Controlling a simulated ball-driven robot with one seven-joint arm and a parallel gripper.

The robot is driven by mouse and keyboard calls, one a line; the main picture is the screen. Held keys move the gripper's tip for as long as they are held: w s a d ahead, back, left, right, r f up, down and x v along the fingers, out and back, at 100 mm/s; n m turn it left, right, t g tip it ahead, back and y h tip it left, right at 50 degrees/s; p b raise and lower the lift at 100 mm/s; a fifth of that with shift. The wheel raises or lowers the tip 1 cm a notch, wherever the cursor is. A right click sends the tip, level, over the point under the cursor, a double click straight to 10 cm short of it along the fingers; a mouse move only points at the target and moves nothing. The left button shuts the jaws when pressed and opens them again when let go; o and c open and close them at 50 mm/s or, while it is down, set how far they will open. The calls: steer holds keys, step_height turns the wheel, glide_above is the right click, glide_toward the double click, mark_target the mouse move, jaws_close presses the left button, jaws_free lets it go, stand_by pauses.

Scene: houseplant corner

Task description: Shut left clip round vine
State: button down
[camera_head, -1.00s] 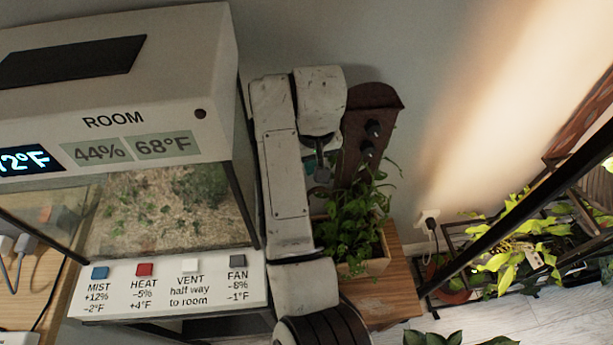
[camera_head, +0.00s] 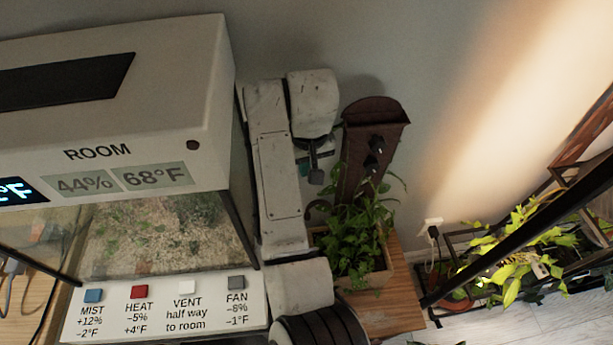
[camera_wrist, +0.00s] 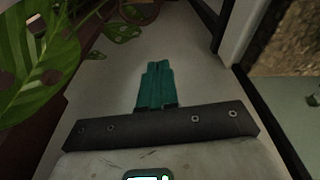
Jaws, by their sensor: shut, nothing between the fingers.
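A brown upright board (camera_head: 372,118) rises from a planter with a leafy green vine (camera_head: 365,235). Two dark clips or knobs, an upper one (camera_head: 377,146) and a lower one (camera_head: 371,164), stick out from its front. I cannot tell which is the left clip, or whether either is open or shut. My gripper (camera_head: 312,174) hangs just left of the board, apart from both clips. In the wrist view my teal fingers (camera_wrist: 155,85) are together with nothing between them. A large green leaf (camera_wrist: 40,62) is close on the left there; no clip is recognisable.
A white terrarium cabinet (camera_head: 120,115) with coloured buttons stands left of my arm. The planter sits on a wooden stand (camera_head: 402,300). A socket with a plug (camera_head: 433,222) and a rack of bright plants (camera_head: 515,255) are to the right.

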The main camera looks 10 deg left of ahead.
step_height(320, 180, down, 12)
steer(key=s, duration=0.1)
steer(key=shift+d, duration=0.25)
steer(key=shift+r, duration=0.1)
